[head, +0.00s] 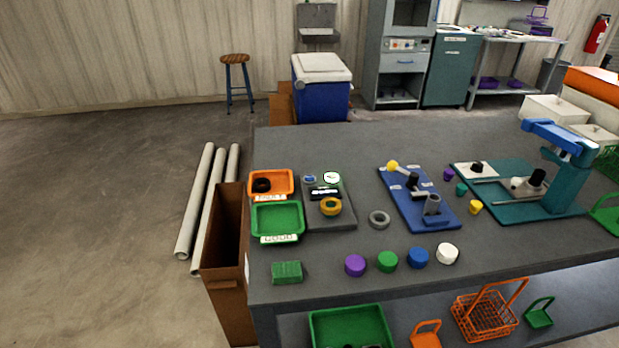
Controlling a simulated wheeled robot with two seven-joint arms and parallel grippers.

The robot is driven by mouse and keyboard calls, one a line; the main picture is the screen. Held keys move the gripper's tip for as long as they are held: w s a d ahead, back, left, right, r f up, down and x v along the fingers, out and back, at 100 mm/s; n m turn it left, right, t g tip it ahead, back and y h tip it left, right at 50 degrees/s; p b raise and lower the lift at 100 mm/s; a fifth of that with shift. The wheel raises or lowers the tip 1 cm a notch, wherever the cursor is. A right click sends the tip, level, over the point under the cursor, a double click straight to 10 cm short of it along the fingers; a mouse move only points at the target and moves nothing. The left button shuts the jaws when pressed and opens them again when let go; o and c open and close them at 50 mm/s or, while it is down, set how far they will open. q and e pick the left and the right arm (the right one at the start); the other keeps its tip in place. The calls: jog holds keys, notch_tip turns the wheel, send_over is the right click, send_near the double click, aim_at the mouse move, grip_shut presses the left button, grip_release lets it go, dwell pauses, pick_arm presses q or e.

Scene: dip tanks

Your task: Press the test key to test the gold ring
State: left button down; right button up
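The gold ring (331,207) lies on the near part of a dark grey tester board (342,222) on the table. A dark display (325,193) with small, unreadable text sits just behind the ring. Behind that are a small blue button (309,179), which looks like the test key, and a round white dial (332,178) with a green rim. Nothing touches the key or the ring. Neither of my grippers is in view.
Left of the tester are an orange tray (285,177) holding a black ring and a green tray (263,220) labelled GOOD. A grey ring (379,219) lies right of it, before a blue lever board (399,201). Several coloured discs and a green block (287,272) line the front.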

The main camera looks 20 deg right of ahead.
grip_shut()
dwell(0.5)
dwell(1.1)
